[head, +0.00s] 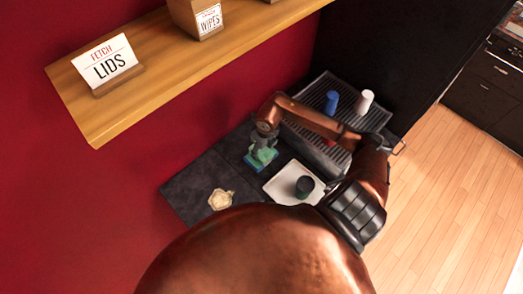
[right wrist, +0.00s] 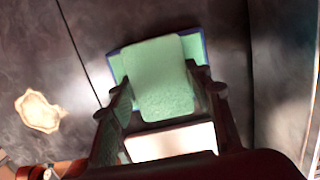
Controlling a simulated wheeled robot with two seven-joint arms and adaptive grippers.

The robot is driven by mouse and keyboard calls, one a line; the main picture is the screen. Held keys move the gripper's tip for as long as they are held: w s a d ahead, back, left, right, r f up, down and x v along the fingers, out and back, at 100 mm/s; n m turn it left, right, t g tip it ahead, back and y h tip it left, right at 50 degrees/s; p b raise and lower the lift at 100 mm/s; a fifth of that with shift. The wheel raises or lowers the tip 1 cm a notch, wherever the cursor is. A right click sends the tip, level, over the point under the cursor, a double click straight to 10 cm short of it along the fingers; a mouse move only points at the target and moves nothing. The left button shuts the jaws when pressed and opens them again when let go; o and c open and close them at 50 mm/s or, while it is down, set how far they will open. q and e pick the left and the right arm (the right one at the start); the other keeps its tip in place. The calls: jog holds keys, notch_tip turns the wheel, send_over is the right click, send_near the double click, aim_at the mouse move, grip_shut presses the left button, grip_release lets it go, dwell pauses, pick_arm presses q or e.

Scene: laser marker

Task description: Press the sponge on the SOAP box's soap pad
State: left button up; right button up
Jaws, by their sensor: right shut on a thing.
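My right gripper (head: 264,136) points down over the dark counter and is shut on a light green sponge (right wrist: 163,85). The sponge also shows in the head view (head: 263,154), below the fingers. A shallow blue box (head: 251,167) with a green pad lies right under the sponge. In the right wrist view, the box's blue rim (right wrist: 110,57) and green pad (right wrist: 119,67) show at both sides of the sponge. The sponge covers the pad's middle; whether they touch I cannot tell. No SOAP lettering is readable. My left gripper is not in view.
A white tray (head: 279,188) with a dark green cup (head: 304,186) stands right of the box. A beige, irregular piece (head: 221,199) lies at left. A ribbed metal rack (head: 311,112) holds a blue cup (head: 331,101) and a white cup (head: 364,101). A wooden shelf (head: 160,75) overhangs at upper left.

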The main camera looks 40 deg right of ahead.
aim_at(262, 151)
dwell(0.3)
jog(key=shift+r+p, duration=1.9)
jog(key=shift+r, duration=1.6)
notch_tip(262, 151, up, 8)
jog(key=p, duration=0.1)
jog(key=a+f+n+g+b, duration=0.1)
jog(key=a+f+n+b, duration=0.2)
jog(key=n, duration=0.8)
jog(key=a+f+n+g+b, duration=0.1)
jog(key=a+f+n+b, duration=0.2)
jog(key=a+n+b, duration=0.4)
jog(key=a+f+n+b, duration=0.3)
jog(key=a+n+b, duration=0.2)
jog(key=n, duration=1.2)
jog(key=shift+s+a+g+b, duration=0.25)
jog(key=shift+a+g+b, duration=0.05)
jog(key=shift+g+b, duration=0.1)
